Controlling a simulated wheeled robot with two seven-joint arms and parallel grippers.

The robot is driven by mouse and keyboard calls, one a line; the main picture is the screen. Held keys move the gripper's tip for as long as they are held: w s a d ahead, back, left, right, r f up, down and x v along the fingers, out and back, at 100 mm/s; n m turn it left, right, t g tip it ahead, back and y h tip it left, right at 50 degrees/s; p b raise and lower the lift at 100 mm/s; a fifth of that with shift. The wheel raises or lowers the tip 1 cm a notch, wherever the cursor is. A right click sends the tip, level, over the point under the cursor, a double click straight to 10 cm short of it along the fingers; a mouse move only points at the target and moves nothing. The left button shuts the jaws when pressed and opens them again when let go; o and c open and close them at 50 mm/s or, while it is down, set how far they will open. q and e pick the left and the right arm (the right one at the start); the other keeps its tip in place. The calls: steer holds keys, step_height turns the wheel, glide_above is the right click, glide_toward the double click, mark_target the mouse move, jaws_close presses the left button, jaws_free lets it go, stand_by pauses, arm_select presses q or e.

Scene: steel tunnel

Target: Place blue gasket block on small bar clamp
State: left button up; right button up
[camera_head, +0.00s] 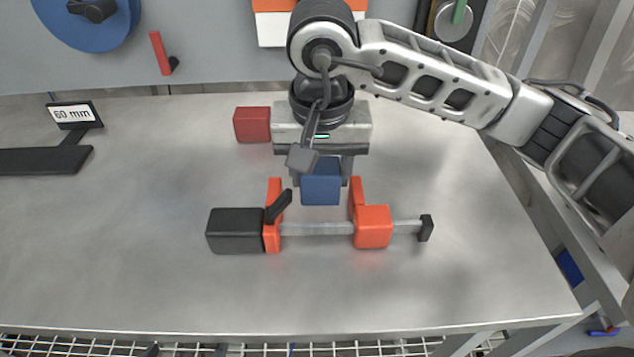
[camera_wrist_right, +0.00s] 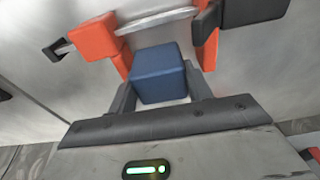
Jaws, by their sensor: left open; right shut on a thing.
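The blue gasket block (camera_head: 321,188) is held between the fingers of my right gripper (camera_head: 321,172), which points down. In the right wrist view, the block (camera_wrist_right: 160,75) sits between the two grey fingers. The small bar clamp (camera_head: 315,229) lies across the table, with two orange jaws, a steel bar, a black handle at left and a black end stop at right. The block is just behind the bar, between the jaws' far ends; I cannot tell whether it touches them. My left gripper is not in view.
A red block (camera_head: 252,124) stands left of my right gripper. A black stand with a "60 mm" label (camera_head: 73,114) is at the far left. A blue disc (camera_head: 85,20) and red handle (camera_head: 160,53) are at the back.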

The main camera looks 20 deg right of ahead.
mark_target(317, 188)
steer(key=shift+w+f, duration=0.45)
steer(key=shift+f, duration=0.05)
step_height(317, 188, down, 2)
steer(key=shift+w+f+p, duration=0.15)
steer(key=shift+f+p, duration=0.1)
steer(key=shift+p, duration=0.05)
steer(key=shift+f, duration=0.35)
steer(key=shift+f+b, duration=0.35)
steer(key=shift+f, duration=0.05)
steer(key=o, duration=1)
steer(key=shift+r, duration=0.1)
